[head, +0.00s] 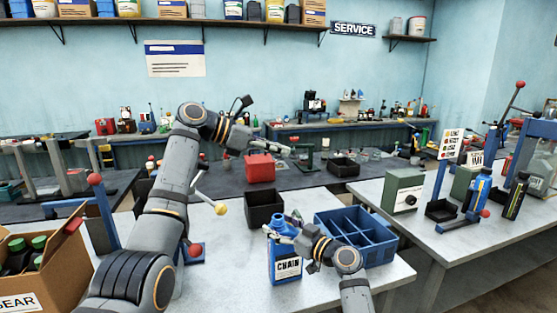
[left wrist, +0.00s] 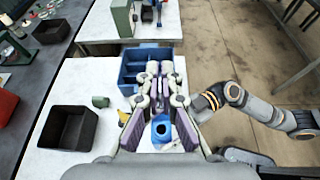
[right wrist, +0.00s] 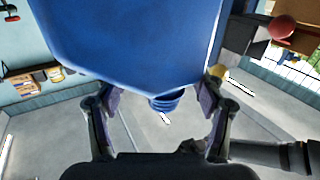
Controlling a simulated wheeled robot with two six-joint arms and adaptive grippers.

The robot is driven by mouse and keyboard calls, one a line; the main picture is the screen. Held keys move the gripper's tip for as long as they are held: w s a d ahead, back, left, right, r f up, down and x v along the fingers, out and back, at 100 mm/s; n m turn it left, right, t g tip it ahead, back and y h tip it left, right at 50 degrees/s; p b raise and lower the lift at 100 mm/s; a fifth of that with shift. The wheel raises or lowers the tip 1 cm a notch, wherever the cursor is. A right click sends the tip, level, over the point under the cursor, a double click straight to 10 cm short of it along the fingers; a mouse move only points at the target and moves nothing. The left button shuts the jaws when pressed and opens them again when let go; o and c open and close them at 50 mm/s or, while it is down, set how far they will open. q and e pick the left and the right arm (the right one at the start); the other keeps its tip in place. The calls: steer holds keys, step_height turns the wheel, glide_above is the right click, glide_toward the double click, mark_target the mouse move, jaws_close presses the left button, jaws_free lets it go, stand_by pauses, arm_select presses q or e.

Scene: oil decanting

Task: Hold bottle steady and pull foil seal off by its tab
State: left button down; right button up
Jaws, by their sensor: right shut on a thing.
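The blue bottle (head: 285,266), labelled CHAIN, stands upright near the front of the table. My right gripper (head: 290,238) is shut on its upper part, and the right wrist view shows the fingers on both sides of the bottle (right wrist: 140,40). The left wrist view shows the bottle's neck (left wrist: 163,131) from above with a dark round opening. My left gripper (head: 288,152) is higher and behind the bottle, apart from it. Its fingertips (left wrist: 160,73) are close together, with nothing clearly visible between them. I cannot make out a foil seal or tab.
A blue divided crate (head: 357,236) stands right of the bottle. A black bin (head: 264,209) stands behind it, and a red container (head: 260,168) is farther back. A small grey-green piece (left wrist: 100,101) lies beside the bin. A yellow-knobbed lever (head: 221,208) is at left.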

arm_select(q)
steer(key=shift+r, duration=0.4)
arm_select(e)
steer(key=shift+f, duration=0.45)
steer(key=o, duration=1.7)
arm_select(q)
steer(key=shift+a, duration=0.1)
arm_select(e)
steer(key=shift+o, duration=1.1)
steer(key=shift+a, duration=0.1)
arm_select(q)
steer(key=shift+w+f, duration=0.15)
steer(key=shift+w, duration=0.05)
arm_select(e)
steer(key=shift+w+r, duration=0.1)
steer(key=shift+w, duration=0.05)
steer(key=shift+r, duration=0.1)
